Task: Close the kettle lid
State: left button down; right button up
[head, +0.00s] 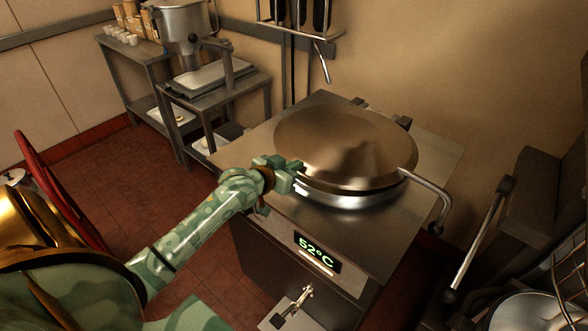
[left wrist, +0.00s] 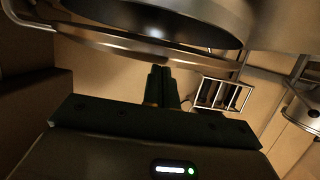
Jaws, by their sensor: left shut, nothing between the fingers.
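The kettle (head: 350,198) is a round steel vessel set in a counter-height metal unit. Its domed bronze-grey lid (head: 345,145) lies over the top, low and nearly level. A narrow band of bright rim shows under the lid's front edge, and whether the lid is fully seated is hard to tell. A bent handle (head: 432,190) sticks out at the lid's right. My left gripper (head: 297,166) is shut and empty at the lid's left front edge; contact is unclear. In the left wrist view its closed fingers (left wrist: 160,85) show below large curved metal edges. My right gripper is out of view.
The unit's front has a display (head: 317,252) reading 52°C and a tap (head: 298,300) below. A side table (head: 215,85) with a pot (head: 185,25) stands at the back left. A utensil rack (head: 300,20) hangs on the wall. Other equipment (head: 550,200) crowds the right.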

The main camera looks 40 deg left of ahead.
pick_arm(q)
jog(key=shift+f, duration=0.15)
jog(key=shift+f, duration=0.15)
jog(key=f+b, duration=0.2)
jog(key=f, duration=0.2)
jog(key=shift+s+f, duration=0.2)
jog(key=shift+s+d+f, duration=0.15)
jog(key=shift+s+f, duration=0.15)
jog(key=shift+f, duration=0.2)
notch_tip(320, 180, up, 6)
jog(key=p, duration=0.6)
jog(key=v, duration=0.9)
jog(key=shift+s+a+f, duration=0.2)
jog(key=shift+s+f, duration=0.1)
